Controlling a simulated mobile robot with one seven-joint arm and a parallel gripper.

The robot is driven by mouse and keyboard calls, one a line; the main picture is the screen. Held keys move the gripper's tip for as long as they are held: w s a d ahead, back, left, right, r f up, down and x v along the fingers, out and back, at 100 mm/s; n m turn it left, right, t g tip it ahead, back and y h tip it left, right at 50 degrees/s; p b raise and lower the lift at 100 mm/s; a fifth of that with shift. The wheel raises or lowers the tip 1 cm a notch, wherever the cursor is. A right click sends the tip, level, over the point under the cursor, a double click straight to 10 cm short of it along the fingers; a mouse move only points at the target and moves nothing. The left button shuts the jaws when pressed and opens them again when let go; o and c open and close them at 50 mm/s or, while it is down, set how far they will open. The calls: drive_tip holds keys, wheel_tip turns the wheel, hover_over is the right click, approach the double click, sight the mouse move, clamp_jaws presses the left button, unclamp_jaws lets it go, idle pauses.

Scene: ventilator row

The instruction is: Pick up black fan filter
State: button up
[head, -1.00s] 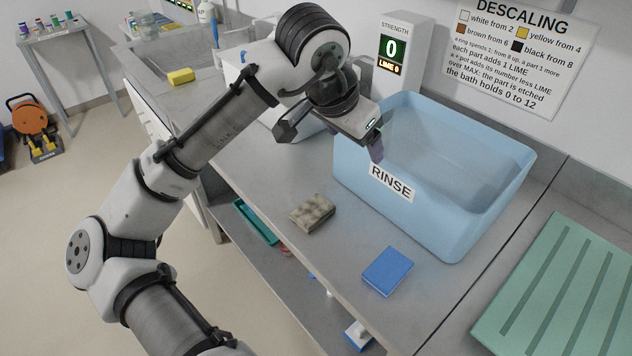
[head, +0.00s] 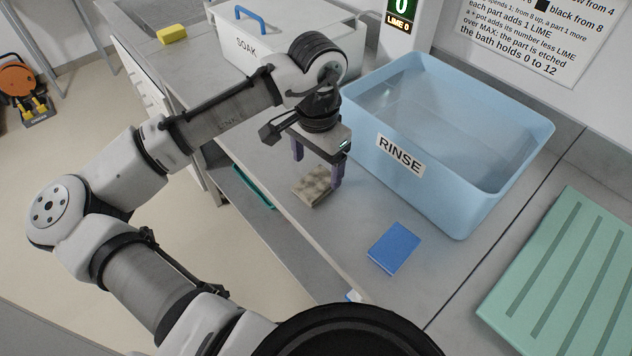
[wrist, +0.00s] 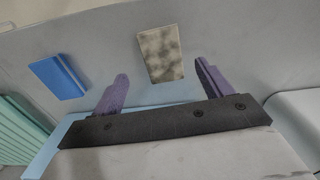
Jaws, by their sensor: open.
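No plainly black filter shows in either view. A flat block with mottled beige and dark grey faces (head: 311,188) lies on the grey counter in front of the rinse tub; I cannot tell if it is the fan filter. In the wrist view the mottled block (wrist: 161,53) lies beyond the fingertips, in line with the gap between them. My gripper (head: 318,170) is open and empty, its purple fingers pointing down just above and behind the block. The wrist view also shows both fingers apart (wrist: 161,72).
A blue block (head: 394,248) lies on the counter to the right of the mottled one. The blue rinse tub (head: 385,125) stands behind, close to my gripper. A white soak box (head: 290,45) is at the back, a green ribbed mat (head: 560,270) at right.

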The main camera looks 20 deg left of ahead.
sight(314, 183)
drive_tip(key=f, duration=0.1)
drive_tip(key=f+p, duration=0.1)
drive_tip(key=f, duration=0.2)
drive_tip(key=shift+s+a, duration=0.1)
drive_tip(key=shift+a, duration=0.15)
drive_tip(key=shift+f, duration=0.65)
drive_tip(key=c, duration=1.1)
drive_tip(key=shift+o, duration=0.2)
